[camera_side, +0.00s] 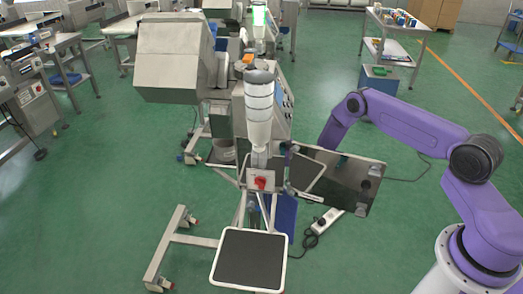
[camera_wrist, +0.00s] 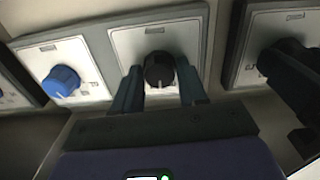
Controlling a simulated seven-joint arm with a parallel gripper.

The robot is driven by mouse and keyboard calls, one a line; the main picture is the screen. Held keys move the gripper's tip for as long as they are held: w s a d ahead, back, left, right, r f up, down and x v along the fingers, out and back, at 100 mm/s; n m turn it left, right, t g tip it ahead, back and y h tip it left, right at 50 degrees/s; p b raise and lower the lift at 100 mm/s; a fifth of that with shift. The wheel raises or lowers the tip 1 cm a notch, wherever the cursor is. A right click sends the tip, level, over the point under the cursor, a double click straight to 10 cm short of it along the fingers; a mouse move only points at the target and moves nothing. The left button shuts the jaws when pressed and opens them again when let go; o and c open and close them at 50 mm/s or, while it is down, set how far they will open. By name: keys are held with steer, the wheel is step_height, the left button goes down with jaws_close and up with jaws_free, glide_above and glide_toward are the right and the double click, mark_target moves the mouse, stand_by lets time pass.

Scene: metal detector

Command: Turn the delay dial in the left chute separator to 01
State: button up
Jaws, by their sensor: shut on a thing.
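In the wrist view, a black dial (camera_wrist: 159,72) with a white pointer line sits on a white plate between the two fingers of my gripper (camera_wrist: 159,88). The fingers are shut on it, one on each side. The pointer line faces down in the picture. The plate's markings are too small to read, so I cannot tell whether this is the delay dial or what value it shows. In the side view, my gripper is hidden behind the tilted metal panel (camera_side: 345,178) of the separator machine (camera_side: 259,110).
In the wrist view, a blue dial (camera_wrist: 62,81) is on the plate to the left. A large black switch or knob (camera_wrist: 290,66) stands close on the right. In the side view, a power strip (camera_side: 326,220) lies on the green floor below the panel.

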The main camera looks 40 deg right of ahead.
steer(key=n, duration=1.3)
steer(key=shift+s, duration=0.15)
steer(key=shift+f, duration=0.1)
stand_by(0.4)
steer(key=o, duration=1.1)
steer(key=shift+c, duration=0.2)
steer(key=v, duration=1.7)
steer(key=shift+d, duration=0.2)
steer(key=shift+s, duration=0.15)
